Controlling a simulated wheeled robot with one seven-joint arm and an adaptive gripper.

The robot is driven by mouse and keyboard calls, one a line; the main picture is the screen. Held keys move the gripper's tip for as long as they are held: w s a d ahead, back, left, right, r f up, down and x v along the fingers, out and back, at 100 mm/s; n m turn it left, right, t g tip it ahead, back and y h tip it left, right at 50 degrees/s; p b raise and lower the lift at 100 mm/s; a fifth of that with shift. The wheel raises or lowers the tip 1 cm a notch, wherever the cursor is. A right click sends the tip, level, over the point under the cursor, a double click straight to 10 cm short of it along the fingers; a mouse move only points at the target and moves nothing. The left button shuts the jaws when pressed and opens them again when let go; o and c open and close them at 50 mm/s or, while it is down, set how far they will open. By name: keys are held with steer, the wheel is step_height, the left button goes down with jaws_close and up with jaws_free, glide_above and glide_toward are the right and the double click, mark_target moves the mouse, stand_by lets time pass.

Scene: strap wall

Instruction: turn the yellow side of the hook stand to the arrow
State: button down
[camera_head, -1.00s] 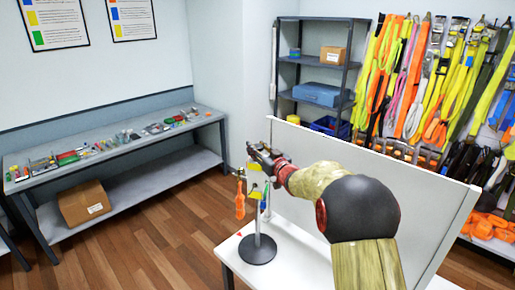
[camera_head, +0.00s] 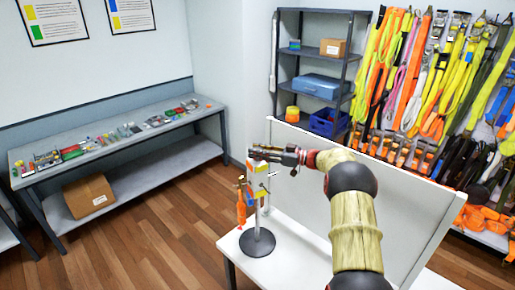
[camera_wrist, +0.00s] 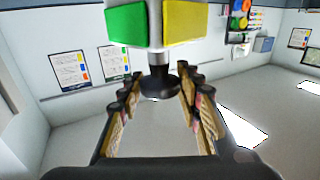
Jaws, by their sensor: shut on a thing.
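The hook stand has a round dark base (camera_head: 257,244), a pole and a block (camera_head: 258,178) with coloured faces, on the white table. Its yellow patch (camera_head: 261,195) faces roughly towards the head camera. An orange item (camera_head: 241,210) hangs at its left. My gripper (camera_head: 254,153) reaches in from the right at the top of the stand. In the wrist view, its fingers (camera_wrist: 157,100) are on either side of the dark knob (camera_wrist: 158,82), shut on it. A green face (camera_wrist: 126,26) and a yellow face (camera_wrist: 186,21) show beyond the knob. I cannot make out the arrow.
A white upright panel (camera_head: 385,185) stands on the table just behind and right of the stand. A grey workbench (camera_head: 120,145) runs along the left wall. Shelves (camera_head: 315,62) and a strap wall (camera_head: 435,80) lie behind. The wooden floor (camera_head: 150,225) is clear.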

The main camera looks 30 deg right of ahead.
steer(key=shift+r+n+g+y, duration=0.15)
steer(key=shift+n+g+y, duration=0.45)
steer(key=shift+g, duration=0.2)
steer(key=shift+n, duration=0.3)
steer(key=c, duration=1.6)
jaws_free()
steer(key=shift+o, duration=1.3)
steer(key=shift+o, duration=0.4)
step_height(320, 180, up, 10)
steer(key=shift+w+f, duration=0.1)
steer(key=shift+c, duration=0.2)
